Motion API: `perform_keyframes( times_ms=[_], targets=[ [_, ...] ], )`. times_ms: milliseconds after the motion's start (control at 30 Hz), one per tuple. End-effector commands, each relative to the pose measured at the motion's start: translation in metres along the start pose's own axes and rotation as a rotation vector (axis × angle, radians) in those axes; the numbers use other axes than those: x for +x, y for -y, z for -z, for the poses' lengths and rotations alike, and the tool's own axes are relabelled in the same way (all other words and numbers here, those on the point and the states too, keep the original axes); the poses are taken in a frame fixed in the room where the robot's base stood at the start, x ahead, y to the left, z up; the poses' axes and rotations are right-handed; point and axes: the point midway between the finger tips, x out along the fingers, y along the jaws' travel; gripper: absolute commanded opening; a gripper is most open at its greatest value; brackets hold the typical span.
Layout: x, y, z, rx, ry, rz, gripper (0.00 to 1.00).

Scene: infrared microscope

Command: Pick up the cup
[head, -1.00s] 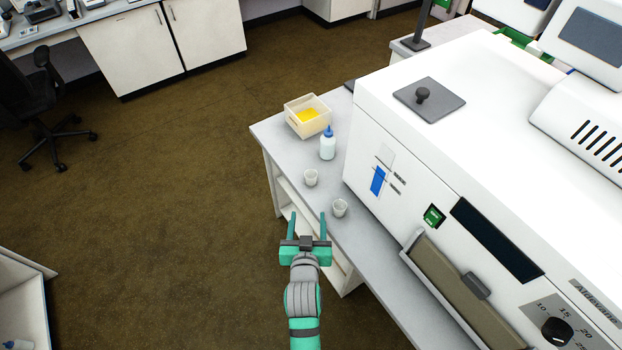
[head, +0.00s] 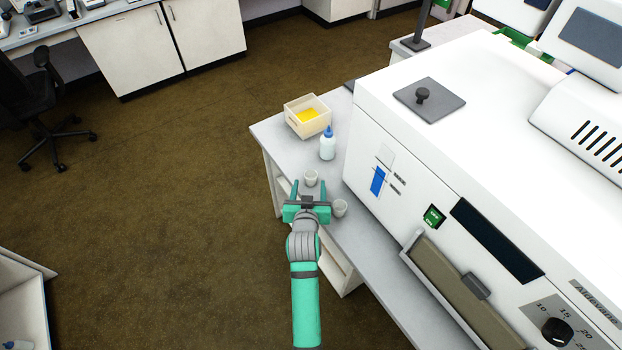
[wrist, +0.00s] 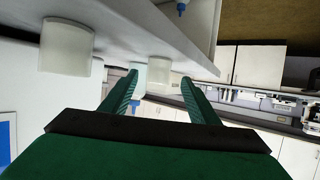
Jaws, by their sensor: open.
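Two small whitish cups stand on the grey bench. The far cup (head: 311,178) shows between the fingertips of my gripper (head: 309,184) in the head view. In the wrist view, which looks upside down, this cup (wrist: 159,71) also lies between the two green fingers (wrist: 160,78); whether it is inside the jaws or just beyond the tips I cannot tell. My gripper is open, with a gap around the cup. The near cup (head: 340,208) stands just right of my gripper's body and looks large in the wrist view (wrist: 66,47).
A blue-capped bottle (head: 328,145) and a cream box with yellow contents (head: 293,123) stand behind the cups on the bench (head: 269,130). A large white instrument (head: 385,130) bounds the bench on the right. Open floor lies left.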

Motion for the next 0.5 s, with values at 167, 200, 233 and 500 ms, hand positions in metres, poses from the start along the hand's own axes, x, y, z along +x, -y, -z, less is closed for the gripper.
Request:
perform_keyframes(
  times_ms=[167, 200, 233, 500],
  targets=[
    [0.026, -0.003, -0.002, 0.000, 0.000, 0.000, 0.55],
    [0.030, -0.003, -0.003, 0.000, 0.001, 0.000, 0.55],
    [0.033, -0.003, -0.002, 0.000, 0.000, 0.000, 0.55],
    [0.038, -0.003, -0.003, 0.000, 0.000, 0.000, 0.55]
  ],
)
